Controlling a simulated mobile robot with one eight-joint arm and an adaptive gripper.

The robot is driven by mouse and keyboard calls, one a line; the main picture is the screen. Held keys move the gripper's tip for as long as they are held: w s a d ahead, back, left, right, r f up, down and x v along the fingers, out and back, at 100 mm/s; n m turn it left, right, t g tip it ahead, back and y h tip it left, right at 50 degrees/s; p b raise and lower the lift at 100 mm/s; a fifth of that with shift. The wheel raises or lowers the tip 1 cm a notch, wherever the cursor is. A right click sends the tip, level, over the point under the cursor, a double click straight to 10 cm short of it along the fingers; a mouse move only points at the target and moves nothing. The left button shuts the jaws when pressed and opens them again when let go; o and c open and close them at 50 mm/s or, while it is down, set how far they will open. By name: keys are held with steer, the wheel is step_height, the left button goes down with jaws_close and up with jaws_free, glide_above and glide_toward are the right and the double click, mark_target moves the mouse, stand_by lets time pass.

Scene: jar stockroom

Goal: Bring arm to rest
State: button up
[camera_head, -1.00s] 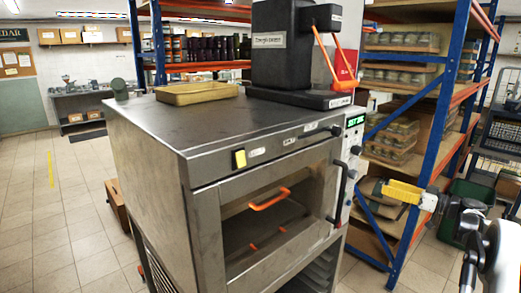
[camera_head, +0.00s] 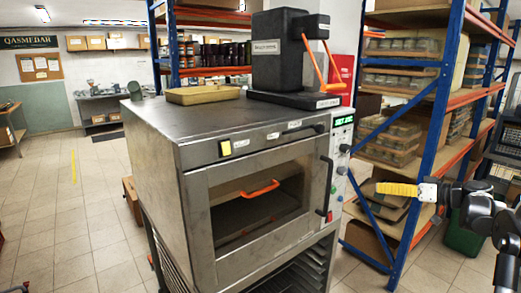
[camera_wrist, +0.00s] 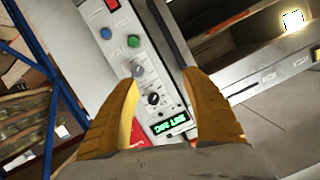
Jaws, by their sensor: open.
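My gripper (camera_head: 379,188) is at the right of the head view, with yellow fingers pointing left toward the steel oven and apart from its side. In the wrist view my gripper (camera_wrist: 160,80) has its two fingers spread with nothing between them. Past the fingers the oven's control panel (camera_wrist: 120,45) shows, tilted, with knobs, buttons and a green lit display. My arm (camera_head: 480,212) is partly cut off by the right edge of the head view.
The steel oven (camera_head: 165,135) has a shut door with a glass window. A yellowish tray (camera_head: 203,95) and a black machine (camera_head: 280,55) with an orange lever stand on top. A blue-orange shelf rack (camera_head: 425,130) with jar trays stands behind my gripper. Floor at left (camera_head: 60,220) is clear.

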steer(key=s+a+r+m+g+h, duration=0.2)
steer(key=s+a+m+g+h, duration=0.15)
steer(key=s+a, duration=1.5)
steer(key=s+a+f+h, duration=0.2)
steer(key=s+f+h, duration=0.1)
steer(key=s, duration=0.8)
steer(key=s+a+f+m+h, duration=0.1)
steer(key=s+a+f+h, duration=0.1)
steer(key=s+f, duration=0.4)
steer(key=s+h, duration=0.1)
steer(key=s, duration=0.4)
steer(key=shift+s+a+b, duration=0.15)
steer(key=shift+b, duration=0.2)
steer(key=shift+g+h, duration=0.25)
